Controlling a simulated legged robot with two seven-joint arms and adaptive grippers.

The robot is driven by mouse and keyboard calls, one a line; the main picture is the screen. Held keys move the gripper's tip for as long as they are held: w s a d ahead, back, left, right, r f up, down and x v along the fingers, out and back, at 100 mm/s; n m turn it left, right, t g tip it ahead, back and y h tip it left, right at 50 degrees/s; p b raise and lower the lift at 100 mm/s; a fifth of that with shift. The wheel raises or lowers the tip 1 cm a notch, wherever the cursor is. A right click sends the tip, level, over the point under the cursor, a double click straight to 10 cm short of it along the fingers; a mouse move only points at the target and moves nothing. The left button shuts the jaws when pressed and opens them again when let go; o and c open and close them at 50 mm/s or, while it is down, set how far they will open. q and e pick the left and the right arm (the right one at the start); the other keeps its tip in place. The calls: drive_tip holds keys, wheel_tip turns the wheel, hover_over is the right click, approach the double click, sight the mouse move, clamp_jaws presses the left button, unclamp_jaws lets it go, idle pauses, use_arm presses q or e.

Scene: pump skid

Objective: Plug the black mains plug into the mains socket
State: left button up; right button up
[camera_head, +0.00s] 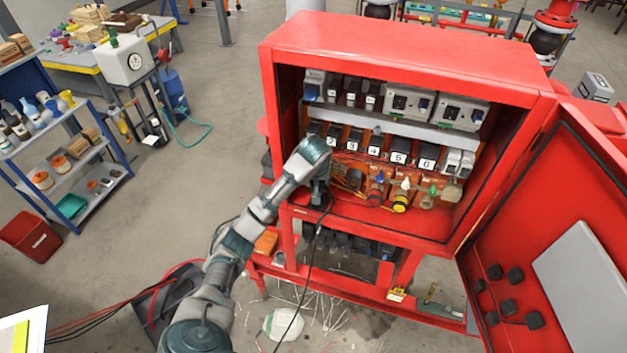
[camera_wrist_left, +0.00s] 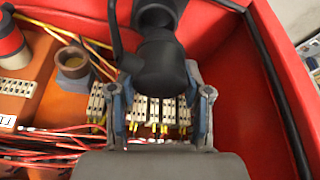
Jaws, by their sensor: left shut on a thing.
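My left gripper (camera_head: 319,188) is inside the left part of the open red cabinet. In the left wrist view its two blue-grey fingers (camera_wrist_left: 160,92) stand either side of a black plug (camera_wrist_left: 162,66) and are shut on it. A black cable (camera_head: 308,262) hangs down from the gripper in the head view. The plug's pins are hidden. Grey socket units (camera_head: 459,113) sit at the upper right inside the cabinet; I cannot tell which one is the mains socket. My right gripper is not in view.
The red cabinet (camera_head: 400,62) has its door (camera_head: 540,225) swung open to the right. Numbered breakers (camera_head: 398,157) and coloured knobs (camera_head: 401,200) line its inside. In the wrist view, terminal blocks (camera_wrist_left: 146,108) and red wires (camera_wrist_left: 55,140) lie behind the fingers. A red wall stands close at the right.

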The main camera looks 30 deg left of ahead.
use_arm(q)
drive_tip(key=shift+d, duration=0.25)
drive_tip(key=shift+a+f, duration=0.4)
drive_tip(key=shift+a, duration=0.15)
drive_tip(key=shift+a+f, duration=0.3)
drive_tip(key=shift+d+f, duration=0.2)
drive_tip(key=shift+d, duration=0.3)
drive_tip(key=shift+d+f, duration=0.1)
drive_tip(key=shift+d, duration=0.1)
drive_tip(key=shift+f, duration=0.15)
drive_tip(key=shift+s+a, duration=0.1)
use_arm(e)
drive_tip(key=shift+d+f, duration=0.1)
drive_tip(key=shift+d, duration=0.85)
use_arm(q)
drive_tip(key=shift+f, duration=0.1)
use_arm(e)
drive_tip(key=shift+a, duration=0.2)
